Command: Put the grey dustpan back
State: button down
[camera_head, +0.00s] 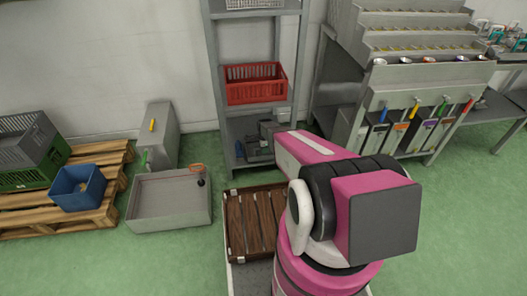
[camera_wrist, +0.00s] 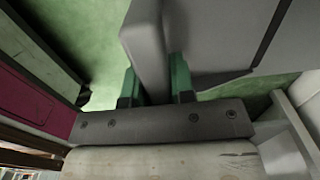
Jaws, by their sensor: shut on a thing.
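In the wrist view my gripper (camera_wrist: 155,88) has its two green fingertips closed on a smooth grey upright part (camera_wrist: 149,40). It looks like part of the grey dustpan, but its whole outline is cut off. A wide grey panel (camera_wrist: 225,35) lies close to its right; I cannot tell whether the two are joined. In the head view my own arm reaches away toward the shelf rack, and the gripper and what it holds cannot be made out clearly. A grey shape (camera_head: 269,131) shows just beyond the arm.
A grey shelf rack (camera_head: 215,75) holds a red crate (camera_head: 254,84). A shallow grey tray (camera_head: 168,215), a tall grey box (camera_head: 160,125) and a pallet (camera_head: 20,222) with a blue bin (camera_head: 78,190) stand left. A stepped grey stand (camera_head: 420,73) is right. Green floor is free at lower left.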

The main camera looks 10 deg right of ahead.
jog(key=shift+w, duration=0.45)
jog(key=f, duration=0.1)
jog(key=w+f, duration=0.1)
jog(key=f, duration=0.1)
jog(key=shift+w+f, duration=0.1)
jog(key=shift+f, duration=0.15)
jog(key=shift+f, duration=0.15)
jog(key=c, duration=1)
grip_release()
jog(key=shift+o, duration=0.2)
notch_tip(320, 180, up, 8)
jog(key=shift+f, duration=0.1)
